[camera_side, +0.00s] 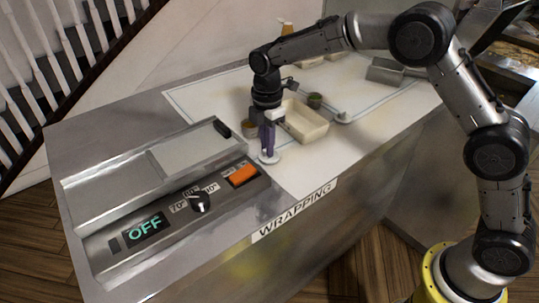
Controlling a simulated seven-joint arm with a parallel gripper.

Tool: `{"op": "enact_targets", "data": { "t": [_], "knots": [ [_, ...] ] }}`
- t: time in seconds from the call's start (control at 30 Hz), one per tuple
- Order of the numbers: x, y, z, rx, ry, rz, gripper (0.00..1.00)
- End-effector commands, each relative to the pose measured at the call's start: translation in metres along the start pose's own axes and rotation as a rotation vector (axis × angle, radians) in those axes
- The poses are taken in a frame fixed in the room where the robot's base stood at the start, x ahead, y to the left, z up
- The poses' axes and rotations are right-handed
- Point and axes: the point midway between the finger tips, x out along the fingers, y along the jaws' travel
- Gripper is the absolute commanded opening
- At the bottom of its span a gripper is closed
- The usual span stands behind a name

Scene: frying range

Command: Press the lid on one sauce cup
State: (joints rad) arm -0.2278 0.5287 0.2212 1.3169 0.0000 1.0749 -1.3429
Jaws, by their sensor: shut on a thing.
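My gripper (268,152) points straight down at the near edge of the white work surface, its purple fingers shut on a small pale round disc (275,158) that looks like the lid. The disc is at or just above the surface; I cannot tell which. A small tan cup (249,129) stands just behind and left of the fingers, partly hidden. Another small dark cup with green contents (315,100) stands farther back, by the cream tray. Whether either cup has a lid on is too small to tell.
A cream rectangular tray (322,128) is right of my gripper. The steel wrapping machine (110,205), with an orange switch (242,174) and a display reading OFF, is close on the left. A metal pan (385,72) and a bottle (286,28) are farther back.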

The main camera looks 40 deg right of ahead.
Motion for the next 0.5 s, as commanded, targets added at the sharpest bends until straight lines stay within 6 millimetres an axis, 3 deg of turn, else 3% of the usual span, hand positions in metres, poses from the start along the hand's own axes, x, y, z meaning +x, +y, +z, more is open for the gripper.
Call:
{"op": "enact_targets", "data": {
  "t": [0.17, 0.5],
  "knots": [
    [-0.002, 0.0, 0.0, 0.0, 0.0, 0.001, 0.0],
    [-0.03, 0.001, 0.0, 0.0, 0.001, 0.003, 0.0]
  ]
}}
